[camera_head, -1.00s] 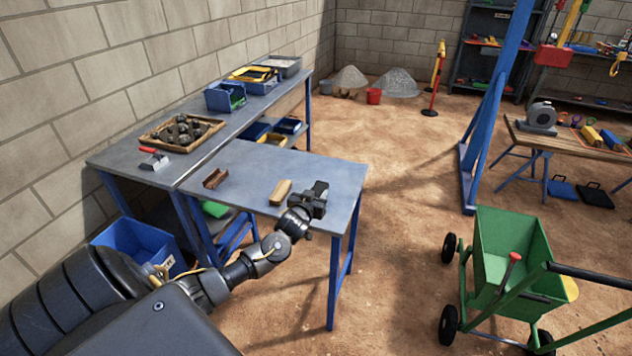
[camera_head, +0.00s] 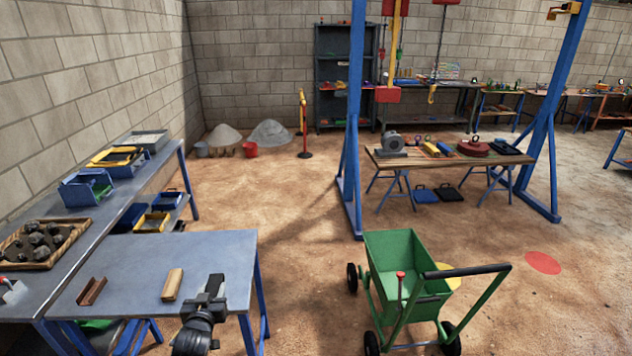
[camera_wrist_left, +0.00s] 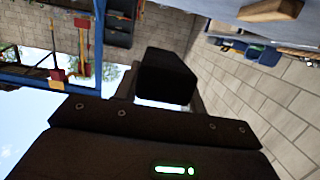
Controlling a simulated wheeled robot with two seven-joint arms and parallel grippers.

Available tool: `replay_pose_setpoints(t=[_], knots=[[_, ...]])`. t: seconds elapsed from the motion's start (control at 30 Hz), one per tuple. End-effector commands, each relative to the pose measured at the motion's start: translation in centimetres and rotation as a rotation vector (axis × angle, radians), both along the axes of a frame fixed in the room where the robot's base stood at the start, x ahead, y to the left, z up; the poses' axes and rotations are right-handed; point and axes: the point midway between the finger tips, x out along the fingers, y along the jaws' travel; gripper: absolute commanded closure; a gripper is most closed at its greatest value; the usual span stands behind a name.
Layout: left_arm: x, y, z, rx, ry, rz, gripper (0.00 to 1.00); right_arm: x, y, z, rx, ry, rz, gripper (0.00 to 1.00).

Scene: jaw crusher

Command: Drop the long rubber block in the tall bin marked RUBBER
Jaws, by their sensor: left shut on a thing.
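My left gripper (camera_head: 207,298) is over the near right corner of the grey table (camera_head: 215,248). It is shut on a black block, which fits the long rubber block (camera_wrist_left: 167,77). In the left wrist view the block sticks out beyond the dark gripper body. In the head view, dark block and dark gripper are hard to tell apart. No bin marked RUBBER can be made out in either view now. My right gripper is not in view.
A tan wooden block (camera_head: 172,284) and a brown channel piece (camera_head: 92,291) lie on the grey table. A tray of rocks (camera_head: 40,243) is on the bench at left. A green cart (camera_head: 392,262) stands right of the table, with open dirt floor between.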

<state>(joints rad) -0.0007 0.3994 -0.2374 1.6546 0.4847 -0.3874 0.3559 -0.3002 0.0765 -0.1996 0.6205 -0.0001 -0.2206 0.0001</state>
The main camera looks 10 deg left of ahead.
Motion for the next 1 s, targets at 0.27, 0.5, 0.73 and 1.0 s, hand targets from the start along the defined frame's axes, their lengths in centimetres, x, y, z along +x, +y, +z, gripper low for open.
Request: replay_pose_setpoints(t=[0.27,0.5,0.73,1.0], knots=[[-0.4,-1.9,1.4,-0.003,-0.006,-0.060,0.86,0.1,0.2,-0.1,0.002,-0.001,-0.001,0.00],[-2.7,-11.5,5.7,-0.007,-0.011,-0.225,0.86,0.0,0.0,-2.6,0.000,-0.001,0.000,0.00],[-7.3,-18.7,10.8,-0.009,-0.011,-0.346,0.86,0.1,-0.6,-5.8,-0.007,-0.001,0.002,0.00],[-9.5,-20.4,13.0,-0.008,-0.003,-0.340,0.86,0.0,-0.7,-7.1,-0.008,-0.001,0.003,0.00]])
